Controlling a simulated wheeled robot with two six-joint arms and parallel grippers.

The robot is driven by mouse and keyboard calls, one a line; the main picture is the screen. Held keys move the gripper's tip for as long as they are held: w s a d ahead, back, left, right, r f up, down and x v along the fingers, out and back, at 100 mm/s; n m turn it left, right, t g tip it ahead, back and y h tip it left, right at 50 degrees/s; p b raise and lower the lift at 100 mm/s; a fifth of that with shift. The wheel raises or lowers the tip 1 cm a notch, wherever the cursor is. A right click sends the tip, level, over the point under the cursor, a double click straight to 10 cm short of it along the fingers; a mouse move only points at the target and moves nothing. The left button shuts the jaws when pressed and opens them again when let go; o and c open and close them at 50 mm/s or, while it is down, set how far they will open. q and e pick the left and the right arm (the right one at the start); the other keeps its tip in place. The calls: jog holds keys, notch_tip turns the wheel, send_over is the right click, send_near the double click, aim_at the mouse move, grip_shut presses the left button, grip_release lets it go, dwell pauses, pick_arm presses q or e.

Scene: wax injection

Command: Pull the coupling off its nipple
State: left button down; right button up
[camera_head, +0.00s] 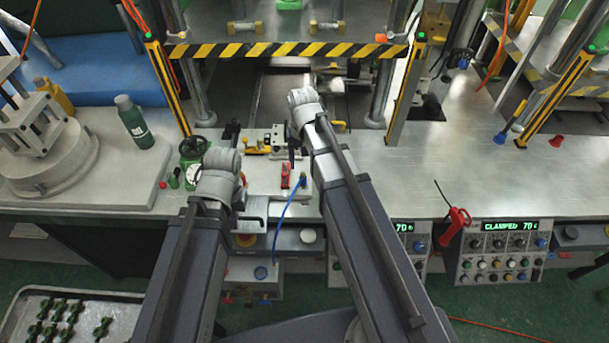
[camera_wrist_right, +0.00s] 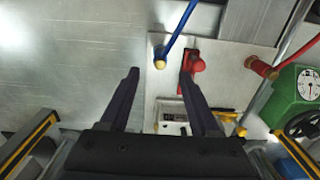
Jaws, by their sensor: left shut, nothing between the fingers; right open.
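A blue hose (camera_head: 285,213) ends in a brass-coloured fitting (camera_head: 303,180) on the pale plate. The hose (camera_wrist_right: 178,30) and brass fitting (camera_wrist_right: 160,64) also show in the right wrist view. I cannot tell whether this fitting or the red fitting (camera_wrist_right: 197,64) beside it is the coupling; any nipple is hidden. My right gripper (camera_wrist_right: 160,70) is open and empty, its fingers either side of the brass fitting in that view, the right finger partly covering the red fitting.
A yellow-handled clamp (camera_head: 258,150) is on the plate. A striped bar (camera_head: 290,49) spans the press behind. The bench (camera_head: 460,180) at right is mostly bare.

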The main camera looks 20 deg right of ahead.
aim_at(303, 179)
notch_tip(303, 179, down, 9)
jog(key=b, duration=0.9)
dwell(0.9)
grip_shut()
dwell(1.0)
jog(key=shift+r, duration=0.1)
jog(key=shift+r+p, duration=2.95)
jog(key=shift+p, duration=0.1)
